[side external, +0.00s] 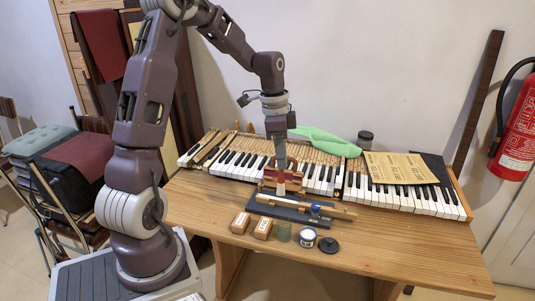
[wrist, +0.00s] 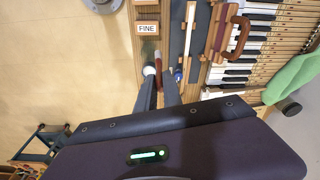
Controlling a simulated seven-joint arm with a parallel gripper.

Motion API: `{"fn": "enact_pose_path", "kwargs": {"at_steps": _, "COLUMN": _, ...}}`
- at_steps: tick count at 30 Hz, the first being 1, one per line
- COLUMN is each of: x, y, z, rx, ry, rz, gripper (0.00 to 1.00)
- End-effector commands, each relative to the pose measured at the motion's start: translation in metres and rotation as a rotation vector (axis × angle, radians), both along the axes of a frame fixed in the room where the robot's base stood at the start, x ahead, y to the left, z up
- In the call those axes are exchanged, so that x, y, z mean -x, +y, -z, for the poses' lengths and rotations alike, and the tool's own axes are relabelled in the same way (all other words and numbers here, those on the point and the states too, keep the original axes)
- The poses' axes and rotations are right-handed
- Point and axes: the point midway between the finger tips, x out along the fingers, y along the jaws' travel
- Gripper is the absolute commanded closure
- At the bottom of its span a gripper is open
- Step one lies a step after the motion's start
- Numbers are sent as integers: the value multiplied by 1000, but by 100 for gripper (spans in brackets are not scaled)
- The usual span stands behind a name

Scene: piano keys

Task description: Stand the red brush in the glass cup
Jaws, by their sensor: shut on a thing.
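My gripper (wrist: 159,82) points down and is shut on the red brush (wrist: 158,68), which shows as a narrow red piece between the fingers in the wrist view. In the side view my gripper (side external: 281,182) is above the dark tool tray, behind the row of small containers; the brush is hard to make out there. The glass cup (side external: 284,232) is small and greenish, and stands on the wooden table between a labelled box and a white-topped tin. In the wrist view the cup (wrist: 148,50) is just beyond the fingertips, beside the brush.
The dark tray (side external: 297,212) with tools lies behind. Piano keys (side external: 400,196) line the back. The table's front right is clear.

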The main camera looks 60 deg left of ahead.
Motion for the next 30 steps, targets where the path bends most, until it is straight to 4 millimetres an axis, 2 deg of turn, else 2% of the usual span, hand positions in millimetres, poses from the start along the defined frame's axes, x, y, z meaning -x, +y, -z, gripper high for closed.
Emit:
{"fn": "enact_pose_path", "kwargs": {"at_steps": 1, "x": 2, "y": -14, "z": -2, "rx": -2, "ry": -2, "rz": 75, "gripper": 100}}
{"fn": "enact_pose_path", "kwargs": {"at_steps": 3, "x": 5, "y": -29, "z": -3, "rx": -5, "ry": -3, "rz": 161, "gripper": 100}}
{"fn": "enact_pose_path", "kwargs": {"at_steps": 6, "x": 7, "y": -38, "z": -2, "rx": -7, "ry": -4, "rz": 217, "gripper": 100}}
{"fn": "enact_pose_path", "kwargs": {"at_steps": 11, "x": 7, "y": -38, "z": 10, "rx": -5, "ry": -3, "rz": 222, "gripper": 100}}
{"fn": "enact_pose_path", "kwargs": {"at_steps": 30, "x": 7, "y": -38, "z": 77, "rx": -4, "ry": -2, "rz": 217, "gripper": 100}}
